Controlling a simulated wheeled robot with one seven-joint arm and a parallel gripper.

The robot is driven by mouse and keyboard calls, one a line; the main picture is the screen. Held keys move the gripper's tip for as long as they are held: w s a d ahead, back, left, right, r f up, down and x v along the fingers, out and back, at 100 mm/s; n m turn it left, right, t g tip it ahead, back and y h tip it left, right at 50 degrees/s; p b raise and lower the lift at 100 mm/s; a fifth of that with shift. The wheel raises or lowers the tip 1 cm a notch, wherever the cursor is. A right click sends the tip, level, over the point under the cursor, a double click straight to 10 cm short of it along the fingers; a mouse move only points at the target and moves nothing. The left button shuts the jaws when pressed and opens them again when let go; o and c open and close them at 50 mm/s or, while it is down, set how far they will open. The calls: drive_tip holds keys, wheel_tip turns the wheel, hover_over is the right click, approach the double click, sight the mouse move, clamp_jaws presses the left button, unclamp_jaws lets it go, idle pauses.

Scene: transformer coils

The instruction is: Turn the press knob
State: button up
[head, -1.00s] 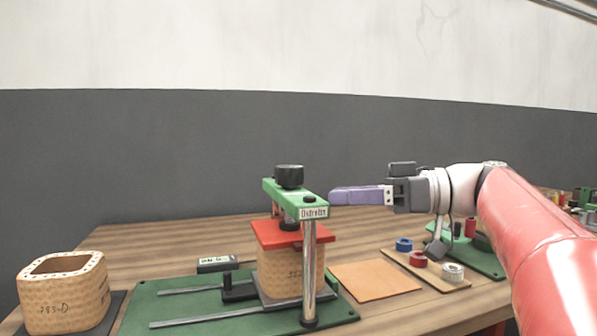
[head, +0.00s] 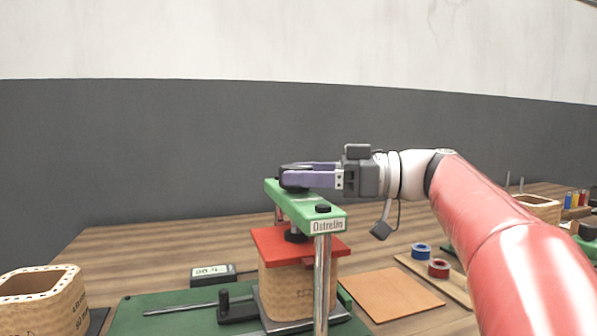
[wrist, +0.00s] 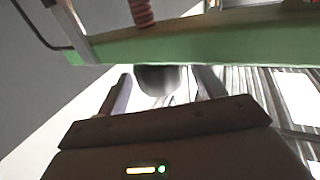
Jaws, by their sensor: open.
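The black press knob (head: 292,179) sits on top of the green press beam (head: 290,207). My gripper (head: 300,176) reaches in from the right at knob height, and its purple fingers overlap the knob in the head view. In the wrist view the knob (wrist: 158,78) shows as a dark round shape between the two open fingers (wrist: 160,92), with gaps at its sides. Under the beam, a red plate (head: 285,243) rests on a tan coil (head: 285,285) in the press.
A small display box (head: 213,274) stands behind the green base (head: 165,316). Another coil (head: 45,300) is at the left. An orange sheet (head: 390,294) and tape rolls (head: 438,268) lie to the right.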

drive_tip(key=shift+a, duration=0.55)
drive_tip(key=shift+w, duration=0.1)
drive_tip(key=c, duration=1)
drive_tip(key=shift+f, duration=0.1)
drive_tip(key=shift+b, duration=0.45)
